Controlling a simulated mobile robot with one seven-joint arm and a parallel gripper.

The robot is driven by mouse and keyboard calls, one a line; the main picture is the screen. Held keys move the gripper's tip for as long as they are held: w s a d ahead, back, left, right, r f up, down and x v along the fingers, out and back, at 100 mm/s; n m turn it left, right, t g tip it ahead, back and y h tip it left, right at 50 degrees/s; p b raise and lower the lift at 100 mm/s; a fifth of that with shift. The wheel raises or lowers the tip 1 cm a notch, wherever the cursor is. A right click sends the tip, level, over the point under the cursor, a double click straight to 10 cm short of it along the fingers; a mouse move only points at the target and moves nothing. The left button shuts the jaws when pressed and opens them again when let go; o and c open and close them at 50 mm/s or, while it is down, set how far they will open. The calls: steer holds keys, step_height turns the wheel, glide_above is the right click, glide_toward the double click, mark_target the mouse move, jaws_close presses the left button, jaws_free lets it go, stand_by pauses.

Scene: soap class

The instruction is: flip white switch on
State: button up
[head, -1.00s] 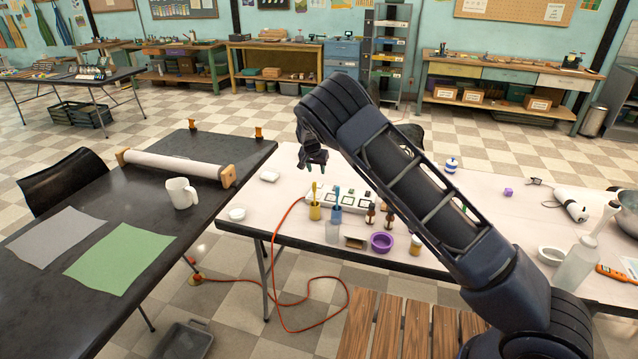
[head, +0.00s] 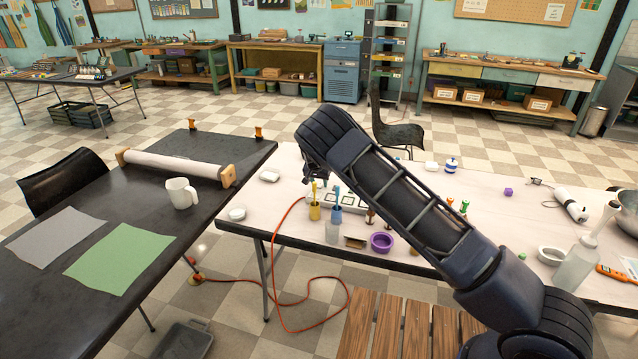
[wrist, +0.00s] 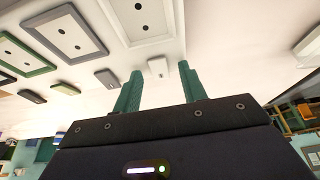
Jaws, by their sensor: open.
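The white panel (head: 322,205) with framed outlets lies on the pale table, partly hidden behind my arm in the head view. A small white switch (wrist: 157,67) shows between and beyond my fingertips, apart from both. I cannot tell its on/off position.
A white dish (head: 270,175) lies left of the panel. An orange cord (head: 290,212) runs down to the floor.

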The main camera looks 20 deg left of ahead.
jaws_close()
steer(key=shift+w+g, duration=0.1)
steer(key=shift+g, duration=0.2)
steer(key=shift+w+d+g, duration=0.1)
steer(key=shift+w+g, duration=0.1)
steer(key=shift+g, duration=1)
